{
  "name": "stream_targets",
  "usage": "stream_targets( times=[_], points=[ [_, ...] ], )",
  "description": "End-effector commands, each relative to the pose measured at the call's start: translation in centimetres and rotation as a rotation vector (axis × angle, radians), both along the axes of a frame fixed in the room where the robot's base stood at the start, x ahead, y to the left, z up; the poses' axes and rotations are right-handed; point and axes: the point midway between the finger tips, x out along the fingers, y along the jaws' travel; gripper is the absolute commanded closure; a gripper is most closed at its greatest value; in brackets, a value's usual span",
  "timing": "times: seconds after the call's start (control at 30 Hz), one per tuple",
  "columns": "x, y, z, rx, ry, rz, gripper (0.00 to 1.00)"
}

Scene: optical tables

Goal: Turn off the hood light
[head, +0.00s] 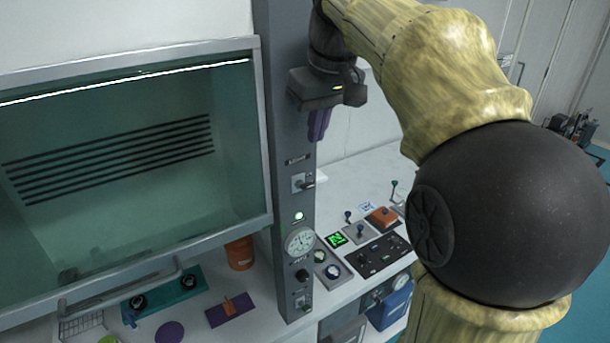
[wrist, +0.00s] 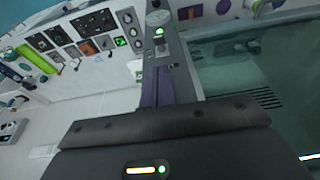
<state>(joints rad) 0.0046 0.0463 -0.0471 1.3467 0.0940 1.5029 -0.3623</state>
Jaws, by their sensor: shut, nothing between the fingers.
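The hood's grey front post (head: 285,130) carries a toggle switch (head: 303,182) with a small lever, under a small label I cannot read. A lower switch (head: 302,299) sits near the post's foot. Which one is for the light I cannot tell. The hood light (head: 130,82) shows as a bright white strip along the top of the hood; its end also shows in the wrist view (wrist: 309,157). My gripper (head: 317,138) has purple fingers, shut and empty, pointing down just above and right of the upper switch. In the wrist view the fingers (wrist: 157,88) lie over the post.
A green lamp (head: 299,216), a round gauge (head: 300,241) and a black knob (head: 302,275) sit lower on the post. The glass sash (head: 130,150) is at left. Control panels (head: 378,254) and an orange box (head: 382,218) stand on the white bench at right.

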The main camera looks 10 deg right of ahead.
Motion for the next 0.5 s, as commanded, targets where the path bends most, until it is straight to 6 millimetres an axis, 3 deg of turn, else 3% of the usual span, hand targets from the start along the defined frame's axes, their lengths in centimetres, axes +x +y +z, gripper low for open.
stream_targets(
  times=[0.33,0.5],
  points=[
    [0.1,0.0,-0.2,0.001,0.001,-0.001,1.00],
    [0.3,0.2,-1.4,0.001,0.005,-0.001,1.00]
  ],
)
